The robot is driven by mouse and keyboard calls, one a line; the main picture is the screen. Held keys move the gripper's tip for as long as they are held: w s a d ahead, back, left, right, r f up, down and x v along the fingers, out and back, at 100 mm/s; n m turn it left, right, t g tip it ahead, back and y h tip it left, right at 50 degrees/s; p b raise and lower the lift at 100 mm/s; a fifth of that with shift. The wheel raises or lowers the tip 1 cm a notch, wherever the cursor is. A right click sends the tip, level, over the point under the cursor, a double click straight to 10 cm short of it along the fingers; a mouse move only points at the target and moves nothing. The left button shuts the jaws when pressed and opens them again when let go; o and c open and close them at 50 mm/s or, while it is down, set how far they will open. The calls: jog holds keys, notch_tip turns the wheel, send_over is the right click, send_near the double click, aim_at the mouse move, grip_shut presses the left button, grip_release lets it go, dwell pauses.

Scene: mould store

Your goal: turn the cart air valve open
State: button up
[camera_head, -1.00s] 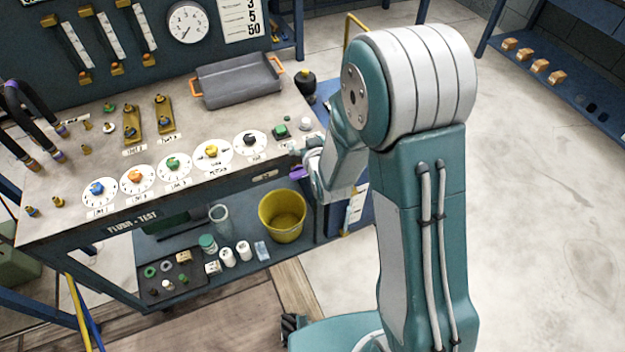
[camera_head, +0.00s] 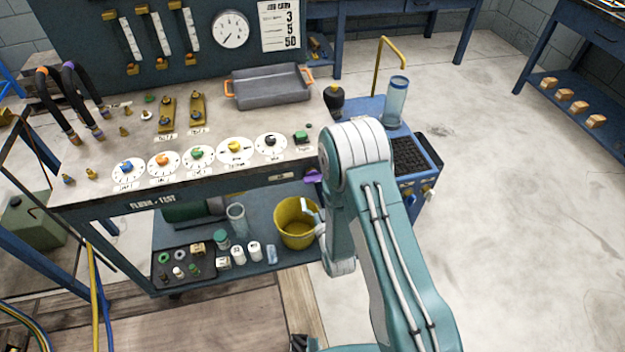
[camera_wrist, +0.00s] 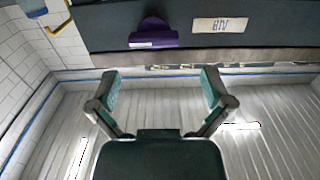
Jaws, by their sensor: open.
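The air valve has a purple handle (camera_wrist: 153,33), seen in the wrist view on the dark front face of the cart, beside a pale label reading AIR (camera_wrist: 220,25) upside down. In the head view the purple handle (camera_head: 312,176) shows at the right end of the cart's front edge, just left of my arm. My gripper (camera_wrist: 160,82) is open and empty. Its two fingers are spread wide, apart from the handle, which lies beyond the fingertips and between their lines, nearer the left one. In the head view my arm hides most of the gripper.
A row of coloured dial knobs (camera_head: 197,153) lines the cart top. A yellow bucket (camera_head: 296,228) stands on the lower shelf near my arm. A blue unit with a clear cylinder (camera_head: 397,102) stands right of the cart. The floor to the right is clear.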

aim_at(315, 181)
jog(key=x, duration=0.4)
jog(key=d+x, duration=0.1)
jog(key=x, duration=0.1)
jog(key=shift+w, duration=0.5)
jog(key=shift+a, duration=0.45)
jog(key=shift+d, duration=0.1)
jog(key=c, duration=0.9)
jog(key=shift+o, duration=0.2)
jog(key=shift+d, duration=0.15)
